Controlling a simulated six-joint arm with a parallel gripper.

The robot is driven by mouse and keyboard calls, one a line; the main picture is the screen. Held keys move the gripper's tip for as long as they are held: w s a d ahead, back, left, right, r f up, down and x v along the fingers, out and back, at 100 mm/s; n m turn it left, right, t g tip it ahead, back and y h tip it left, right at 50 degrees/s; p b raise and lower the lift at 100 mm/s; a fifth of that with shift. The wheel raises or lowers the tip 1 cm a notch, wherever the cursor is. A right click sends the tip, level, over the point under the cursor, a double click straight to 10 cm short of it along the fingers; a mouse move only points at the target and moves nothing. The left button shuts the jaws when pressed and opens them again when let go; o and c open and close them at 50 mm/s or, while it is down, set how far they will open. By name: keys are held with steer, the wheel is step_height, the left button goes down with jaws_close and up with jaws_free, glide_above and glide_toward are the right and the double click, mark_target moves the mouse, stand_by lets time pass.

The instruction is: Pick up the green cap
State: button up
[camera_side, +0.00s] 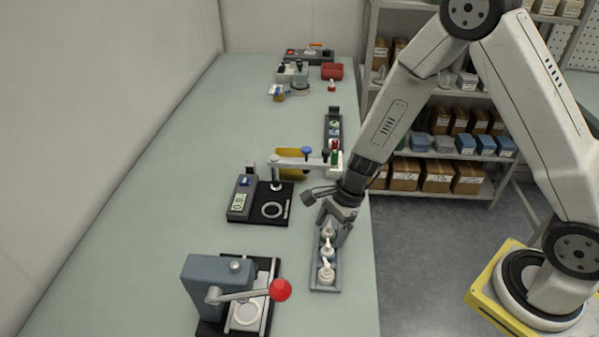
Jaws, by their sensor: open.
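My gripper (335,229) is open and points down over the far end of a grey tray (326,288). White nozzle-like parts (326,271) stand upright in the tray, and one is close to my fingers; I cannot tell if they touch. A small green piece (334,146) shows beyond my gripper, near a red piece by a white holder. A dark rack (333,112) behind it holds small pale green and white pieces. I cannot tell which of these is the green cap. My gripper is well short of both spots, and my wrist partly blocks the view there.
A swing-arm device with a blue knob (306,150) stands left of my wrist. A scale (272,209) with a display is nearby. A press with a red ball handle (280,290) stands at the front. A red box (332,71) is at the back. The table's left side is clear.

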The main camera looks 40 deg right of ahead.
steer(key=c, duration=0.9)
steer(key=shift+c, duration=0.3)
steer(key=shift+r, duration=0.15)
steer(key=shift+r, duration=4.9)
steer(key=w+a, duration=0.2)
steer(key=w, duration=0.5)
steer(key=w+a+f, duration=0.1)
steer(key=w+a, duration=0.2)
steer(key=w, duration=0.4)
steer(key=shift+w, duration=0.4)
